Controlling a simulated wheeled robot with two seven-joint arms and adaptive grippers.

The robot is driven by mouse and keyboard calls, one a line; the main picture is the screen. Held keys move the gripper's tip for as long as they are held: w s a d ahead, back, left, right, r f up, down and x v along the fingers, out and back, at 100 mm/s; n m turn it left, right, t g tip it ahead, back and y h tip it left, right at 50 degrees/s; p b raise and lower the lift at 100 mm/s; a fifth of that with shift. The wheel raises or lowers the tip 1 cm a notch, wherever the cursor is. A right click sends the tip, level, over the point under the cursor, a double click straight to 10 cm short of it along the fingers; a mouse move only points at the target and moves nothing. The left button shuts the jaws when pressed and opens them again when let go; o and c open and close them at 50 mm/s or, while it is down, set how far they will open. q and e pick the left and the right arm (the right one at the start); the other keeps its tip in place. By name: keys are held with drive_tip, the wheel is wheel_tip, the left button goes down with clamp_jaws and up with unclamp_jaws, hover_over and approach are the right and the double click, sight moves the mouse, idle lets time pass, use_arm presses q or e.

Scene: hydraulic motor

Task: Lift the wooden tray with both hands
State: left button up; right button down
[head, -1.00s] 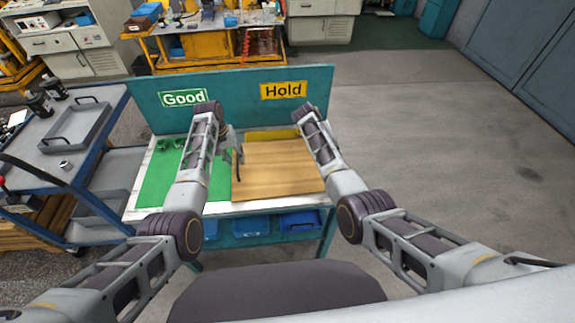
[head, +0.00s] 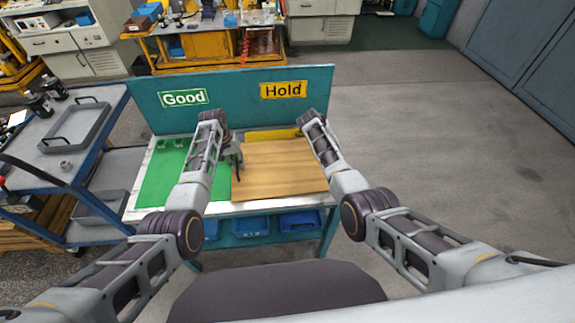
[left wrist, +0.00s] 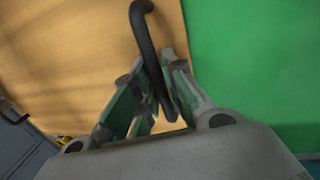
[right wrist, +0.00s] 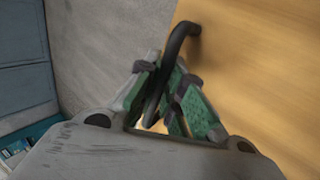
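The wooden tray (head: 283,170) is a flat light-brown board on the right part of the workbench, right of a green mat. It has a dark curved handle at each side. My left gripper (head: 234,158) is at the tray's left side. In the left wrist view its fingers (left wrist: 153,85) are closed around the left handle (left wrist: 142,30). In the right wrist view my right gripper (right wrist: 160,85) has its fingers closed around the right handle (right wrist: 178,42). In the head view my right arm hides that gripper. I cannot tell whether the tray touches the bench.
The green mat (head: 160,185) lies on the bench's left half. A teal back panel carries a "Good" sign (head: 183,97) and a "Hold" sign (head: 284,90). Blue bins (head: 300,221) sit under the bench. A cart with a grey tray (head: 77,128) stands left. Floor to the right is clear.

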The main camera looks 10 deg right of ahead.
use_arm(q)
clamp_jaws()
drive_tip(key=shift+w+r, duration=0.1)
drive_tip(key=shift+r, duration=0.05)
use_arm(e)
drive_tip(key=shift+w+r, duration=0.1)
drive_tip(key=shift+r, duration=0.1)
use_arm(q)
drive_tip(key=shift+r, duration=0.1)
use_arm(e)
drive_tip(key=shift+r, duration=0.1)
